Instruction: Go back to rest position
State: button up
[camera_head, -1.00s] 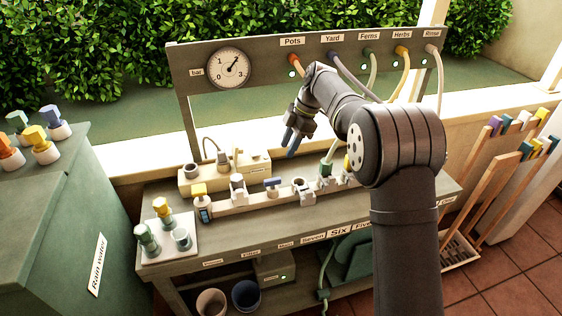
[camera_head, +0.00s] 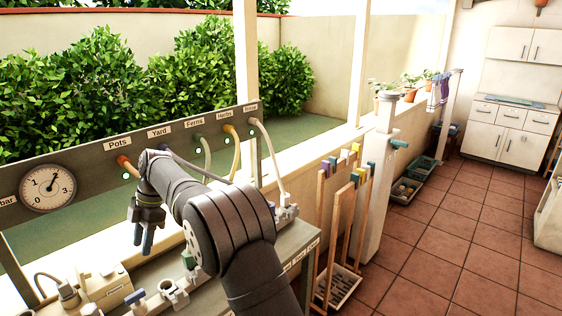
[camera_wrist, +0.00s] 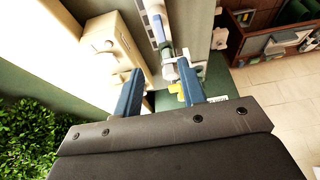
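My gripper (camera_head: 143,243) hangs with its fingers pointing down in front of the hose panel, over the workbench. In the wrist view its two blue fingers (camera_wrist: 157,70) are spread apart, with nothing visible held between them. The arm is bent, with the wrist near the Pots and Yard labels of the hose panel (camera_head: 90,158). The workbench (camera_head: 283,250) runs below the arm, and my arm hides part of it.
Valve fittings (camera_head: 172,293) and a cream box (camera_head: 105,290) stand on the bench under the gripper. Hoses, including a yellow one (camera_head: 236,150), hang from the panel. Wooden-handled tools (camera_head: 333,215) stand right of the bench. The tiled floor (camera_head: 450,230) further right is largely clear.

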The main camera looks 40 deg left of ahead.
aim_at(135, 294)
jog(key=x, duration=1.5)
jog(key=shift+s, duration=0.1)
jog(key=v, duration=1.7)
jog(key=x, duration=1.7)
jog(key=shift+d, duration=0.1)
jog(key=m+y, duration=0.1)
jog(key=m, duration=0.2)
jog(key=shift+d+m, duration=0.1)
jog(key=shift+m, duration=0.3)
jog(key=m+y, duration=0.1)
jog(key=m, duration=0.1)
jog(key=m+t, duration=0.1)
jog(key=m, duration=0.1)
jog(key=shift+s+m+y, duration=0.1)
jog(key=shift+m+y, duration=0.2)
jog(key=shift+y, duration=0.1)
